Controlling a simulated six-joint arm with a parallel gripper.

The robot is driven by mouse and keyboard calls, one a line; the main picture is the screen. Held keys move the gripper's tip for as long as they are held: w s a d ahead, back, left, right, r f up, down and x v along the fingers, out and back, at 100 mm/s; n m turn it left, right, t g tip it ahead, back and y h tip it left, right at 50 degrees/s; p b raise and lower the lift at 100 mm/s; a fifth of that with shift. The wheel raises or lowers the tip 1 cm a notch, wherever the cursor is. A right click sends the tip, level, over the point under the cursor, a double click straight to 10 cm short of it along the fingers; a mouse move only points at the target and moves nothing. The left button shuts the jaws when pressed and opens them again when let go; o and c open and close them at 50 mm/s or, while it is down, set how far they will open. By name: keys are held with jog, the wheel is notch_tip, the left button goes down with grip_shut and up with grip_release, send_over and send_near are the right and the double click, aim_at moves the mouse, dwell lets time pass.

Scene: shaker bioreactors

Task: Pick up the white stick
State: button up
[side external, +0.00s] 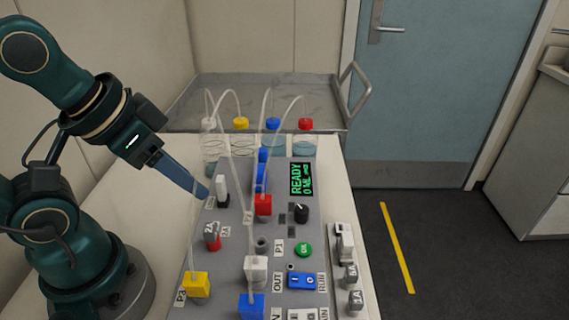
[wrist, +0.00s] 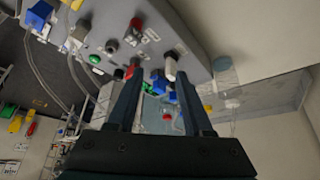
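A white stick (side external: 221,187) stands upright in a dark socket on the sloped grey panel, near the panel's upper left. In the wrist view the white stick (wrist: 170,68) shows between and just beyond the fingertips, closer to the right finger. My gripper (side external: 205,193) reaches down from the left, its blue fingers just left of the stick. In the wrist view my gripper (wrist: 160,74) has its two fingers apart, with nothing held. I cannot tell whether a finger touches the stick.
A red-and-grey plug (side external: 213,238) sits below the stick. Blue blocks (side external: 262,170) and a red connector (side external: 263,205) with a tube stand to its right. Bottles with coloured caps (side external: 240,140) stand behind. Thin tubes arch over the panel. A small rack (side external: 345,275) lies at right.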

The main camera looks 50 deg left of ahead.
aim_at(219, 179)
jog(key=w+n+y, duration=0.1)
jog(key=n, duration=0.2)
jog(key=w+f+n+g+y, duration=0.1)
jog(key=w+n, duration=0.1)
jog(key=n, duration=0.1)
jog(key=w+a+n+g+y, duration=0.1)
jog(key=w+n, duration=0.1)
jog(key=n, duration=0.1)
jog(key=shift+w+f, duration=0.1)
jog(key=shift+f, duration=0.25)
jog(key=shift+x, duration=2.45)
grip_shut()
